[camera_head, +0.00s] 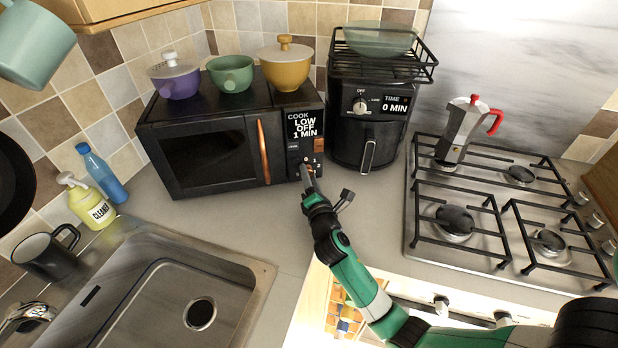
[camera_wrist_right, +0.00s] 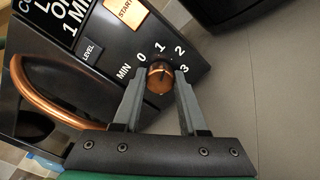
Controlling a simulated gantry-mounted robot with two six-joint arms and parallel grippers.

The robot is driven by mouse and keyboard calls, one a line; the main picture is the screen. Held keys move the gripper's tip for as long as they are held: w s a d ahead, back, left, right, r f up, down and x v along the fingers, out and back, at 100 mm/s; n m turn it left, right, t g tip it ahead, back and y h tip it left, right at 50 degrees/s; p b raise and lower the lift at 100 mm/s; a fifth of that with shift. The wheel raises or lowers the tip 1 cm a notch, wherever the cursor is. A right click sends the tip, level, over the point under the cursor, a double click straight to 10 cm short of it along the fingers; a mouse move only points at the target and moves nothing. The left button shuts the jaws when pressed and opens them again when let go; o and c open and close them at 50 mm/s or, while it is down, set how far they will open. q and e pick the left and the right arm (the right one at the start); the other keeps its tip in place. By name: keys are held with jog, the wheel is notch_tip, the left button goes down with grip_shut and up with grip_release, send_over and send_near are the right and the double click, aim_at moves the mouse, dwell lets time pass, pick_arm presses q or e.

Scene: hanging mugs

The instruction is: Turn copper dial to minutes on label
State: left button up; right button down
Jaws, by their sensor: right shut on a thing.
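The black microwave (camera_head: 205,140) stands against the tiled wall. My right gripper (camera_head: 308,180) reaches the panel from the front. In the right wrist view its two fingers are shut on the dial, one on each side. The dial's exact pointer direction is hard to tell. In the head view the gripper mostly hides the dial. My left gripper is not in view.
The microwave's copper handle (camera_head: 264,152) is left of the dial. A black air fryer (camera_head: 368,130) stands to the right, then the gas hob (camera_head: 480,262) with a moka pot (camera_head: 462,130). The sink (camera_head: 250,272) is at front left.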

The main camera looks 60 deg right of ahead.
jog(key=m+b, duration=0.2)
jog(key=m, duration=0.4)
jog(key=shift+f, duration=0.1)
jog(key=m+b, duration=0.2)
jog(key=m, duration=0.2)
jog(key=shift+m, duration=0.4)
jog(key=shift+m+b, duration=0.7)
jog(key=shift+m, duration=0.6)
jog(key=shift+c, duration=2.2)
grip_release()
jog(key=shift+a, duration=0.1)
jog(key=v, duration=1.1)
jog(key=shift+s+a, duration=0.2)
jog(key=shift+a, duration=0.05)
